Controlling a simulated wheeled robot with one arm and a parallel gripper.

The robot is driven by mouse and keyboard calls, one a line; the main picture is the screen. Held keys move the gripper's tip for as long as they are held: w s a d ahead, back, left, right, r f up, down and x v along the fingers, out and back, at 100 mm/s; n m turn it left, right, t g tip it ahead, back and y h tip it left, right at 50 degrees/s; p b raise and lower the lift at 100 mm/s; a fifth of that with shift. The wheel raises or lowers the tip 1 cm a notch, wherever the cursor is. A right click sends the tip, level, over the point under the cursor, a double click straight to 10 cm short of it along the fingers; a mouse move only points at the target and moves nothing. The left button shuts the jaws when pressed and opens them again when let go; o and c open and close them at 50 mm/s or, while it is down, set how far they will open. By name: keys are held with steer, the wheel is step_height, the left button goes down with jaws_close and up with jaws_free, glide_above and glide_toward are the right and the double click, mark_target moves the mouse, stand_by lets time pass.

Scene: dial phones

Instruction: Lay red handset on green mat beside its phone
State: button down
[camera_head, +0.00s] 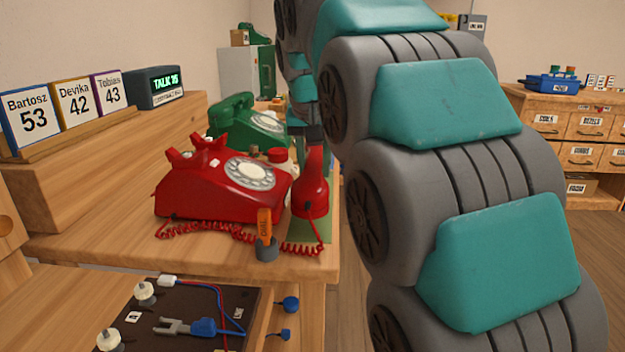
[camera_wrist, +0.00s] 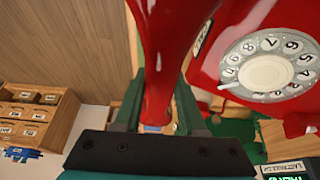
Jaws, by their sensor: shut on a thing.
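The red handset (camera_head: 311,193) is to the right of its red phone (camera_head: 222,190), over the green mat (camera_head: 322,232). My gripper (camera_head: 314,146) is shut on the handset. In the wrist view the handset (camera_wrist: 168,40) runs between the two dark green fingers of my gripper (camera_wrist: 158,85), with the red phone's dial (camera_wrist: 265,72) to its right. The handset's near end is low over the mat; I cannot tell whether it touches. The far part of the mat is hidden by the handset and my arm.
The coiled red cord (camera_head: 215,230) runs along the table front, behind an orange-tagged grey stand (camera_head: 266,246). A green phone (camera_head: 248,125) stands behind the red one. A shelf with name cards (camera_head: 75,103) is at left. My arm covers the right middle.

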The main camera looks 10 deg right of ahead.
steer(key=shift+f, duration=1.7)
steer(key=shift+c, duration=2.4)
jaws_free()
steer(key=shift+f, duration=0.1)
steer(key=shift+s+r, duration=0.15)
steer(key=shift+r, duration=0.35)
steer(key=v, duration=1.1)
steer(key=shift+r, duration=0.15)
